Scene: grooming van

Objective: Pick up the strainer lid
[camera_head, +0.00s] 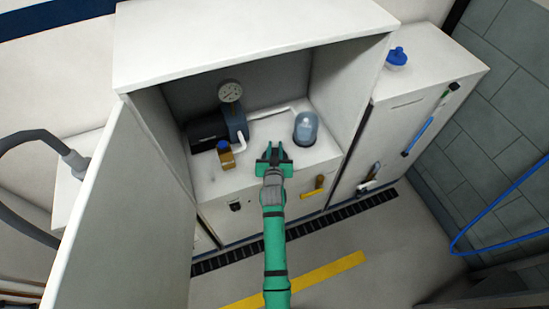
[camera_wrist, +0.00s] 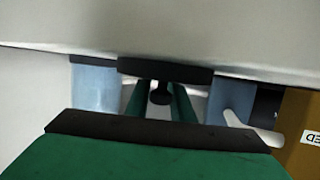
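My gripper (camera_head: 274,148) is inside the open cabinet, above the white deck, with its two green fingers apart. The fingers also show apart in the wrist view (camera_wrist: 161,103). A small dark round knob (camera_wrist: 160,96) shows between them there; I cannot tell whether it belongs to the strainer lid. A translucent blue-grey domed cylinder (camera_head: 306,129) stands just right of my gripper and appears at left in the wrist view (camera_wrist: 95,88). No piece is clearly recognisable as the strainer lid; my gripper hides part of the deck.
Left of my gripper are a pump (camera_head: 212,128), a gauge (camera_head: 230,91) and a brass valve with blue knob (camera_head: 226,157). The cabinet door (camera_head: 125,200) stands open at left. A blue-topped item (camera_head: 397,58) sits on the right cabinet (camera_head: 425,85). The cabinet roof (camera_head: 240,35) overhangs.

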